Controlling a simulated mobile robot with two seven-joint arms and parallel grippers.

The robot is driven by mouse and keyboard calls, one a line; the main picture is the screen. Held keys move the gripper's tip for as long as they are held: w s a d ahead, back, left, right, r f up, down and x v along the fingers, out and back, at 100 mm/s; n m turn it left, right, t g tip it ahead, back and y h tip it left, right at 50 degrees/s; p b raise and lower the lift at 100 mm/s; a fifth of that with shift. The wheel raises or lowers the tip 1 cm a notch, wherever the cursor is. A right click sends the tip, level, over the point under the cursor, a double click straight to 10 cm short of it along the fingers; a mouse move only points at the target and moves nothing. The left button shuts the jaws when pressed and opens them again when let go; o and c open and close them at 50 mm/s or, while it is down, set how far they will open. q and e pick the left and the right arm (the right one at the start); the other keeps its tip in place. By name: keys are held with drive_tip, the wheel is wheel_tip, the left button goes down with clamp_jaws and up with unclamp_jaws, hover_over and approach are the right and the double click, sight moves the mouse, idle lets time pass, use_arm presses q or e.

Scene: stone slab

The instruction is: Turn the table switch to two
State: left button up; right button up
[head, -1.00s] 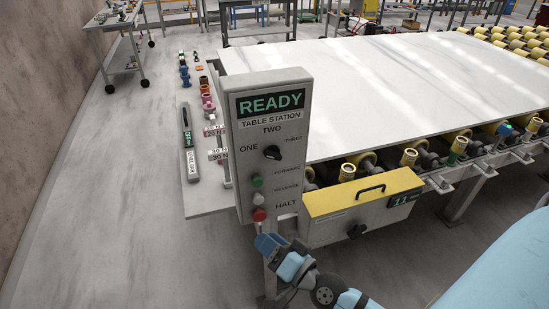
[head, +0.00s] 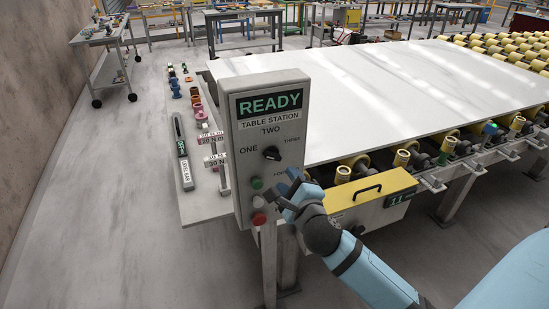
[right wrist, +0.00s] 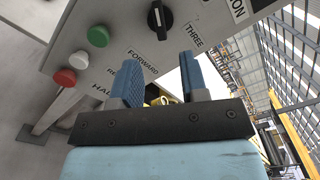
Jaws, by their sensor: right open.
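The table switch (head: 272,153) is a black rotary knob with a white mark on the grey control panel (head: 293,88). ONE is printed to its left, TWO above and THREE at its upper right. I cannot tell surely which label the mark faces. The knob also shows at the top of the right wrist view (right wrist: 159,17), beyond the fingers and apart from them. My right gripper (head: 290,190) is open and empty in front of the panel, below and right of the knob. Its two blue fingers (right wrist: 161,68) stand apart. My left gripper is not in view.
Green (right wrist: 98,36), white (right wrist: 79,60) and red (right wrist: 65,77) buttons sit below the knob, close to my right gripper. A yellow-topped box (head: 370,190) with a handle is right of the panel. The stone slab (head: 400,85) lies on rollers behind.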

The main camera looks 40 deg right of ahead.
sight(274, 159)
drive_tip(key=x, duration=0.9)
drive_tip(key=shift+w+p, duration=0.35)
drive_tip(key=shift+p, duration=0.05)
drive_tip(key=shift+c, duration=0.4)
clamp_jaws()
